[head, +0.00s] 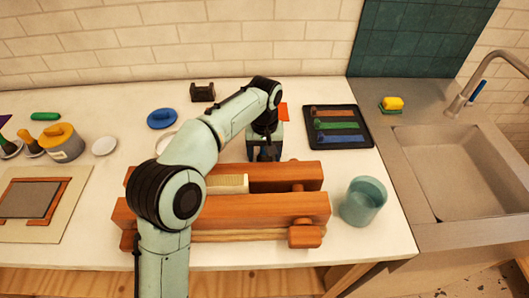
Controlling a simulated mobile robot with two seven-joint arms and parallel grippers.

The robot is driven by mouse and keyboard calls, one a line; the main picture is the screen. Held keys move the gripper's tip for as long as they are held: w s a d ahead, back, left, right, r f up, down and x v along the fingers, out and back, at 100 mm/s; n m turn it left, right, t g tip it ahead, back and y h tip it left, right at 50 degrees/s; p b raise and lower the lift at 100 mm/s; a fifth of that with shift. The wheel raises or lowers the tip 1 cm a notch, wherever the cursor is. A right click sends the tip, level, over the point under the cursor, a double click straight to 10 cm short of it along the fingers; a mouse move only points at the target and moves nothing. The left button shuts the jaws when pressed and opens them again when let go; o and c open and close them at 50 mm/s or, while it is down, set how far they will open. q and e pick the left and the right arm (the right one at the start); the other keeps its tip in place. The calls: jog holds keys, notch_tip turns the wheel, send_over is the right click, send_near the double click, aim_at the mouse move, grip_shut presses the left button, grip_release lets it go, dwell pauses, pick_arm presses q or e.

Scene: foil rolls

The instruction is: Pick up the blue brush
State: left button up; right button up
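My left arm comes in from the bottom left and reaches over the wooden press to my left gripper (264,153), which points down just behind the press. A small dark blue thing shows between or just behind its fingertips; it may be the blue brush, but its shape is mostly hidden. I cannot tell whether the fingers are shut on it. A round blue item (162,118) lies on the counter left of the arm. My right gripper is not in view.
The wooden press (290,210) fills the middle front. A teal cup (363,201) stands to its right. A black tray (316,114) holds brown, green and blue strips. A yellow-topped jar (64,143) is at left. The sink (465,170) and a yellow sponge (393,103) are at right.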

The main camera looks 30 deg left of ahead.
pick_arm(q)
jog(key=c, duration=0.8)
notch_tip(320, 180, up, 8)
jog(key=shift+f+p, duration=0.2)
jog(key=shift+p, duration=1)
notch_tip(320, 180, up, 12)
jog(key=p, duration=0.5)
jog(key=shift+r, duration=0.25)
